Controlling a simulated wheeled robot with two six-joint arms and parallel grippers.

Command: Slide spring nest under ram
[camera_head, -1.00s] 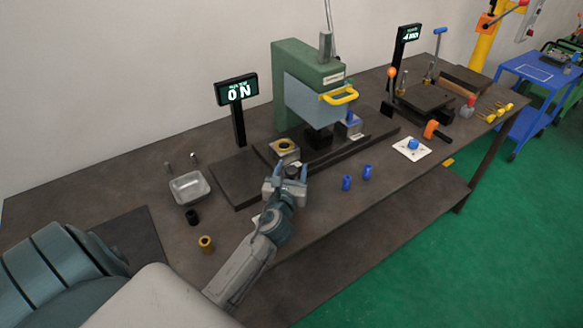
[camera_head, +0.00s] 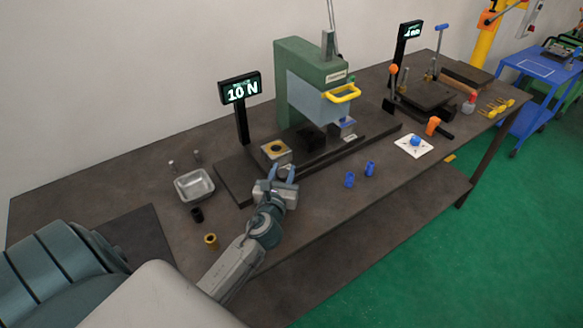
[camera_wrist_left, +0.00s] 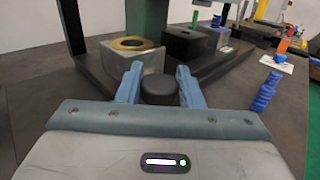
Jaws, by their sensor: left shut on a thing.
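My left gripper (camera_head: 276,178) is at the front edge of the press base. In the left wrist view its blue fingers (camera_wrist_left: 160,88) are shut on a dark round knob (camera_wrist_left: 160,86). Just behind stands a silver block with a brass ring (camera_head: 276,152), left of the ram. A black block (camera_head: 311,138) sits about below the grey-blue ram (camera_head: 312,98) of the green press. A silver block with a blue top (camera_head: 346,128) sits at the ram's right. My right gripper is not in view.
The force display (camera_head: 240,89) reads 10 N. A metal tray (camera_head: 194,185), a black ring (camera_head: 197,215) and a brass bushing (camera_head: 211,240) lie left. Two blue pieces (camera_head: 359,175) stand right of the gripper, near the table's front edge.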

